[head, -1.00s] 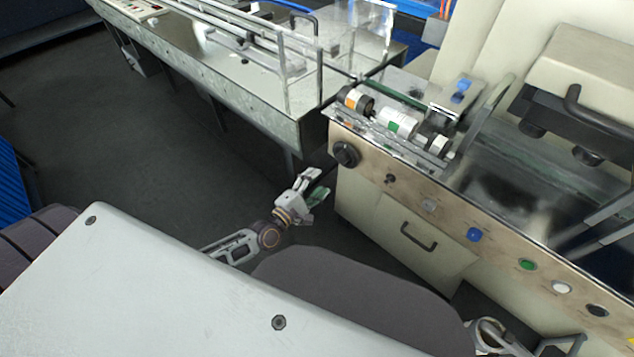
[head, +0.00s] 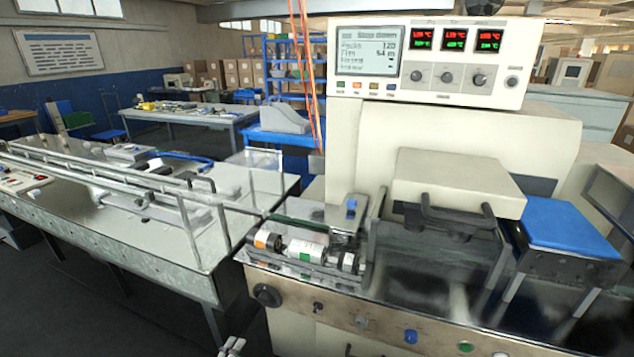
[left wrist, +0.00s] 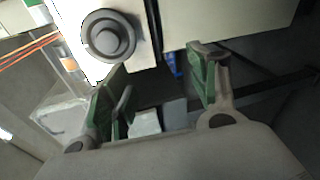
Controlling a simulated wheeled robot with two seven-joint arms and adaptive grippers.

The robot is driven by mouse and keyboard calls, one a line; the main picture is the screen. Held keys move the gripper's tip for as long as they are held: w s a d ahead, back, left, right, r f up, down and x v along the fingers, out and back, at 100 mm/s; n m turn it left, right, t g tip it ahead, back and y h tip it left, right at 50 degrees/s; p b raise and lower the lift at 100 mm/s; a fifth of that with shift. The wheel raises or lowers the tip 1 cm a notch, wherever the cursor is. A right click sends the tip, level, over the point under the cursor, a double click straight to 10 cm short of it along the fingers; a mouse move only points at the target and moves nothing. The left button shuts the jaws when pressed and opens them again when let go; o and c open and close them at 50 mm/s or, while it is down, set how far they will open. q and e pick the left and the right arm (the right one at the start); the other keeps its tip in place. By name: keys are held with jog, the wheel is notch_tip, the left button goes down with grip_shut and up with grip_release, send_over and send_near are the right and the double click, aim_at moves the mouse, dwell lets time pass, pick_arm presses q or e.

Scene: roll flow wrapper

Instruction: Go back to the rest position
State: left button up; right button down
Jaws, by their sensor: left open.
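My left gripper (left wrist: 155,92) is open in the left wrist view, its green-padded fingers apart with nothing between them. Past its fingers in that view is a round dark knob (left wrist: 108,36) on the machine's front. In the head view only the tip of a gripper (head: 232,346) shows at the bottom edge, below the machine's front panel. My right gripper is not in view.
The wrapping machine (head: 460,140) has a lit display (head: 368,52) and a front panel with a knob (head: 267,295). A conveyor table (head: 100,225) stands at left. Dark floor (head: 60,310) is clear.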

pick_arm(q)
jog(key=s+a+f+m+g+y+p, duration=0.1)
jog(key=s+a+f+m+g+p, duration=0.3)
jog(key=s+f, duration=0.4)
jog(key=s+a+f+m+g+y+p, duration=0.1)
jog(key=s+f+m+g+y+p, duration=0.15)
jog(key=s+f+m+p, duration=0.5)
jog(key=s+d+f+m+g+p, duration=0.1)
jog(key=s+f+m+g+p, duration=0.2)
jog(key=s, duration=1)
jog(key=s+d+f+m+g+p, duration=0.1)
jog(key=s+f+m+g+p, duration=0.2)
jog(key=s, duration=1.1)
jog(key=shift+d+m+g+p, duration=0.25)
jog(key=shift+m+g+p, duration=0.4)
jog(key=shift+g+p, duration=0.25)
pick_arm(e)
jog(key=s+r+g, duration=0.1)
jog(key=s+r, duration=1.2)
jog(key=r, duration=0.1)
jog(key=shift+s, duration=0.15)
pick_arm(q)
jog(key=shift+w+y, duration=0.1)
jog(key=shift+y, duration=0.15)
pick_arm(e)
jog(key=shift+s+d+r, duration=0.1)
